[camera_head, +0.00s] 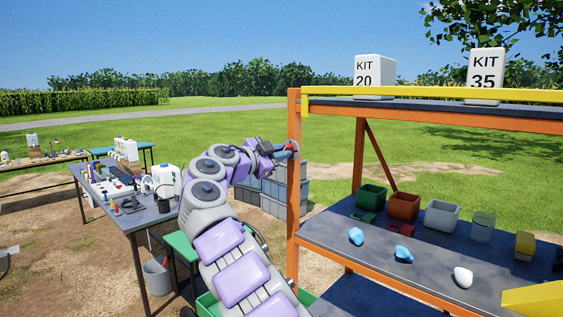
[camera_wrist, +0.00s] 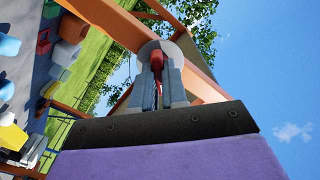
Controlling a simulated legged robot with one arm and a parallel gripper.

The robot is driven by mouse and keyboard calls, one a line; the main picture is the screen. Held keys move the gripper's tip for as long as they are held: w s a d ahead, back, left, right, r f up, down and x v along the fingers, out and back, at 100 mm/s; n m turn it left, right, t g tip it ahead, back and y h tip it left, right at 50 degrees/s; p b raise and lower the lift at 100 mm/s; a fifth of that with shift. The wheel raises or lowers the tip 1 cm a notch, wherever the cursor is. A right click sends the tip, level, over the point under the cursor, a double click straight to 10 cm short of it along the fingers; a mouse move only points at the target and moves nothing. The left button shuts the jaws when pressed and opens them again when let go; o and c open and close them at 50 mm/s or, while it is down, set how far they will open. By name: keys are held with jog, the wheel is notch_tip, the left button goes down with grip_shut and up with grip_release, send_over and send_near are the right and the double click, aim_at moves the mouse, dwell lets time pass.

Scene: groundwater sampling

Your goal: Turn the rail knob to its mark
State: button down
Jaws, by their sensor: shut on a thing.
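The rail knob shows as a round grey disc (camera_wrist: 174,49) with a red handle (camera_wrist: 157,62) on the orange frame in the wrist view. My gripper (camera_wrist: 158,72) is shut on the red handle, one grey finger on each side of it. In the head view my gripper (camera_head: 279,151) reaches the orange post of the rack, and a little red of the knob (camera_head: 293,145) shows at its tip. The fingers hide part of the handle. I cannot make out the mark or which way the knob points.
The orange rack (camera_head: 293,205) stands at the right, with bins, blue lumps and a white lump on its shelf (camera_head: 340,236). Two boxes, KIT 20 (camera_head: 374,76) and KIT 35 (camera_head: 485,75), sit on top. Grey crates (camera_head: 272,190) stand behind my arm. A cluttered table (camera_head: 140,217) stands left.

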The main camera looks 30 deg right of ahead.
jog(key=m+p, duration=0.1)
jog(key=m, duration=0.8)
jog(key=shift+r+m+p, duration=0.15)
jog(key=shift+m+p, duration=0.2)
jog(key=shift+m, duration=0.05)
jog(key=c, duration=1.1)
grip_release()
jog(key=shift+w+a, duration=0.1)
jog(key=b+v, duration=0.1)
jog(key=v, duration=1.6)
jog(key=shift+a, duration=0.25)
